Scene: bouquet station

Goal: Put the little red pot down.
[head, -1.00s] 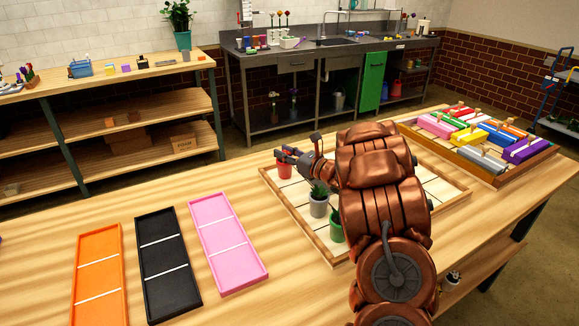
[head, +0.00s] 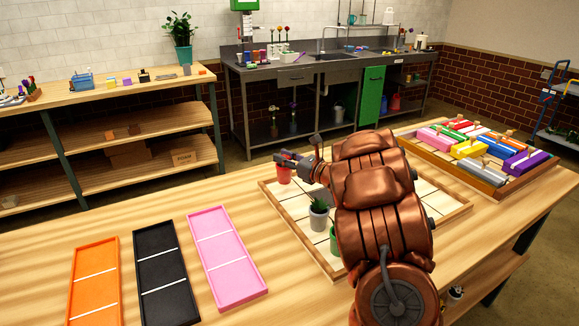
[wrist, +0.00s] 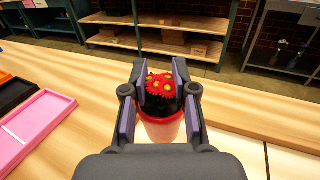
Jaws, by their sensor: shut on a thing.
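The little red pot (head: 284,175) is held in my gripper (head: 288,158) at the far left corner of the wooden-framed tray (head: 296,229). In the wrist view the red pot (wrist: 162,129) stands upright between the two fingers of my gripper (wrist: 160,88). It holds dark soil and red flowers with yellow centres (wrist: 161,86). The fingers are shut on its upper part. I cannot tell whether its base touches anything.
A grey pot with a plant (head: 319,217) and a green pot (head: 334,239), partly behind my arm, stand in the tray. Orange (head: 96,278), black (head: 166,270) and pink (head: 227,256) trays lie left. A crate of coloured blocks (head: 486,178) is right.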

